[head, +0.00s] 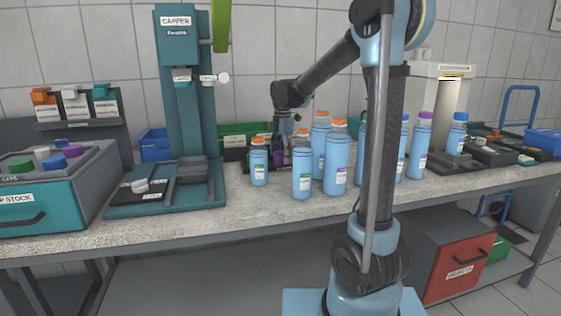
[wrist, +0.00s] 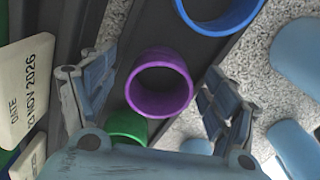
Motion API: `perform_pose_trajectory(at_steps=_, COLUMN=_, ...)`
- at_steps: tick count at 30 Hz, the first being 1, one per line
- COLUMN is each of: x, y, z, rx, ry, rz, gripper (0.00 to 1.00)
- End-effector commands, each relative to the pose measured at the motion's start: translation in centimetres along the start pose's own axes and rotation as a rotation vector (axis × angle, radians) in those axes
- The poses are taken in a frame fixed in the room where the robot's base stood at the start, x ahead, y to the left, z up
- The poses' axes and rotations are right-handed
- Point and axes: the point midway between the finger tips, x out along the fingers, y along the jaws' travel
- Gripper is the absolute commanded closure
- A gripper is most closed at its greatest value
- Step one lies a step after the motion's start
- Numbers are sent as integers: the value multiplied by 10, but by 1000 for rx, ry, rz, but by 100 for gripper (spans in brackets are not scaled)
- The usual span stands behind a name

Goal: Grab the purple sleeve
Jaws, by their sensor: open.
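The purple sleeve (wrist: 159,107) is a short open ring seen from above in the wrist view, on a dark strip. My gripper (wrist: 155,78) is open, with one finger to the left of the sleeve and one to the right. Gaps show between the sleeve and both fingers. In the head view my gripper (head: 285,128) points down behind the front bottles, and a bit of purple (head: 278,155) shows below it. Most of the sleeve is hidden there.
A blue ring (wrist: 222,22) and a green ring (wrist: 127,124) sit on the same strip. A label dated Nov 2026 (wrist: 28,85) stands at the left. Blue bottles (head: 259,165) stand close in front; the teal capper (head: 180,90) is to the left.

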Motion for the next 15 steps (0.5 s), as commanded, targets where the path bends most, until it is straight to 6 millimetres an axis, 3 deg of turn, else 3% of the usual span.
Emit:
perform_pose_trajectory(at_steps=7, x=2, y=0, z=0, rx=0, ry=0, rz=0, gripper=20)
perform_pose_trajectory(at_steps=15, x=2, y=0, z=0, rx=0, ry=0, rz=0, gripper=50)
